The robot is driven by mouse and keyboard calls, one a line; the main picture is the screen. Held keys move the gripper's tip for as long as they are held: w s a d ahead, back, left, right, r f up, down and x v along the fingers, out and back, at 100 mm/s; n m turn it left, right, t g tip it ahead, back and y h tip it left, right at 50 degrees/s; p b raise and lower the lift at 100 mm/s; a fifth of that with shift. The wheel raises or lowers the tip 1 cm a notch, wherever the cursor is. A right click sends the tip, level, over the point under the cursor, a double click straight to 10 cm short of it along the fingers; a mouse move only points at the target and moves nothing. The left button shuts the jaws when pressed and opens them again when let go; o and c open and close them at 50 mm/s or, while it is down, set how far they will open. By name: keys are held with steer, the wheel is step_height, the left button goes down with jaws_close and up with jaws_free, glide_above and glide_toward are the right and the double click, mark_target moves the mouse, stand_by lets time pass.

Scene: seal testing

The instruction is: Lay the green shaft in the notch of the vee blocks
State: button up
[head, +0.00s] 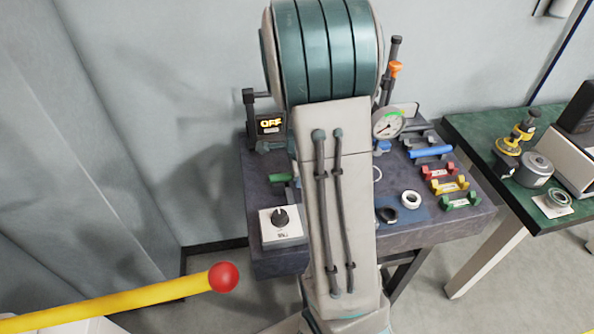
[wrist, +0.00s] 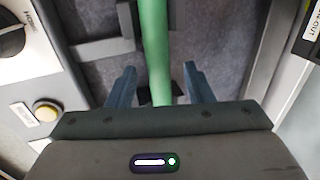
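The green shaft (wrist: 155,50) runs up the middle of the wrist view, between the two blue fingers of my gripper (wrist: 160,84). The fingers stand apart, with a visible gap on each side of the shaft, so it is not clamped. The shaft's near end is hidden by the gripper body. In the head view only a short green piece (head: 283,178), probably the shaft's end, shows left of my arm. My arm hides the gripper there. I cannot clearly identify the vee blocks; a dark piece shows beside the shaft near the fingertips in the wrist view.
A white box with a black knob (head: 281,224) stands at the dark table's (head: 265,260) front left. An OFF display (head: 270,124) and a dial gauge (head: 388,124) stand behind. A blue shaft (head: 430,152) and red (head: 440,172), yellow (head: 449,186) and green (head: 460,202) holders lie right.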

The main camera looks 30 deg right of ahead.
steer(key=p+v, duration=0.1)
steer(key=v, duration=1.3)
steer(key=shift+f, duration=0.15)
